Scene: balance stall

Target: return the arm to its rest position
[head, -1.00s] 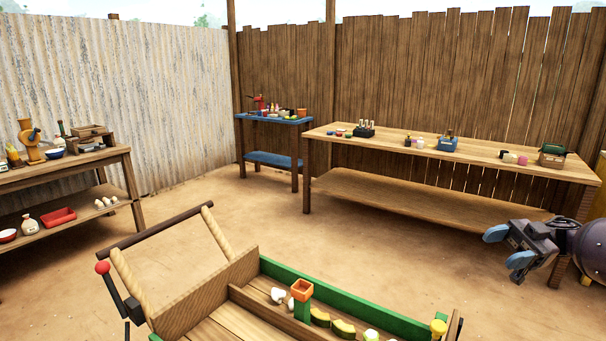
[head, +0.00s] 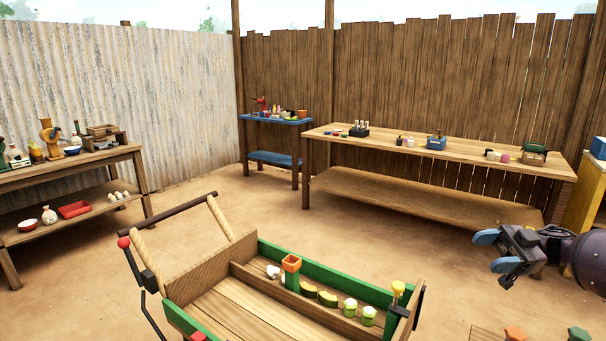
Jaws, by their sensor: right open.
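My right gripper (head: 487,259) comes in from the right edge of the head view. Its two blue-tipped fingers point left and stand apart, with nothing between them. It hangs in the air in front of the long wooden table, right of the wooden cart and clear of it. My left gripper is not in view.
A wooden cart with green edges (head: 327,273) stands close in front, holding several small items. A long wooden table (head: 463,156) and a blue table (head: 276,119) stand behind. A wooden shelf table (head: 70,180) is at left. Bare ground lies between them.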

